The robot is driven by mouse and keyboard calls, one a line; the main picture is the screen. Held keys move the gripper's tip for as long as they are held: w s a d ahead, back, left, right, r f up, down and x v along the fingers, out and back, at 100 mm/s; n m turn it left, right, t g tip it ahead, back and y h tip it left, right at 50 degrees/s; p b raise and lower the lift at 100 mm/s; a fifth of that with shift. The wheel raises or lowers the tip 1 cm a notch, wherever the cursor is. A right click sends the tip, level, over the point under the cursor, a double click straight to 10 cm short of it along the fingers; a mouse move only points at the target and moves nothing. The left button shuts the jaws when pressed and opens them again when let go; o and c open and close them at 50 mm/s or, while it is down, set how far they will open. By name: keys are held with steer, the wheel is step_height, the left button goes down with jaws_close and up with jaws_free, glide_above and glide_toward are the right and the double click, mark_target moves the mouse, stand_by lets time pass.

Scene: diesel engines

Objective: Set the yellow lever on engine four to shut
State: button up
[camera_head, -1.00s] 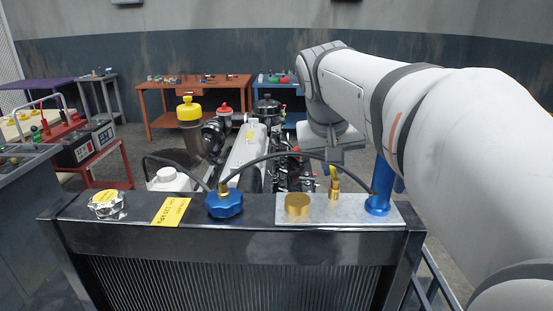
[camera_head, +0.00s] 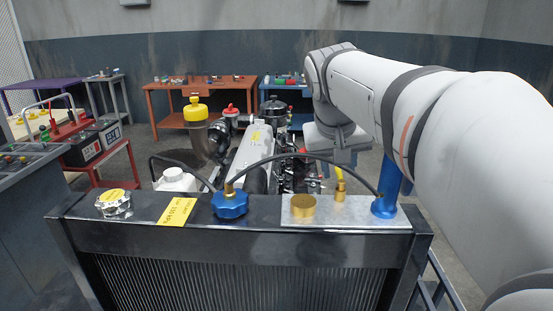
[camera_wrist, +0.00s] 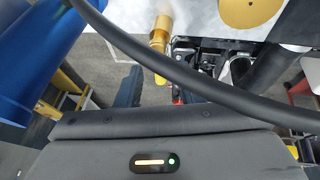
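The yellow lever (camera_head: 339,174) stands on a small brass valve (camera_head: 341,190) on the light plate at the right of the radiator top; it leans slightly left. In the wrist view a yellow-gold piece of the valve and lever (camera_wrist: 160,35) shows at top centre, partly behind a black hose. My gripper (camera_head: 343,157) is just behind and above the lever in the head view, partly behind the hose. No contact with the lever can be made out. Its fingers are not clear enough to tell open from shut. No engine number is readable.
The black hose (camera_head: 290,157) arches from a blue cap (camera_head: 230,203) to a blue fitting (camera_head: 384,207), close to my gripper. A brass cap (camera_head: 302,206) is left of the valve. The engine (camera_head: 255,143) lies behind the radiator (camera_head: 230,245).

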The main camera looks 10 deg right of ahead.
steer(key=v, duration=0.7)
steer(key=shift+s+r, duration=0.2)
steer(key=shift+r, duration=0.15)
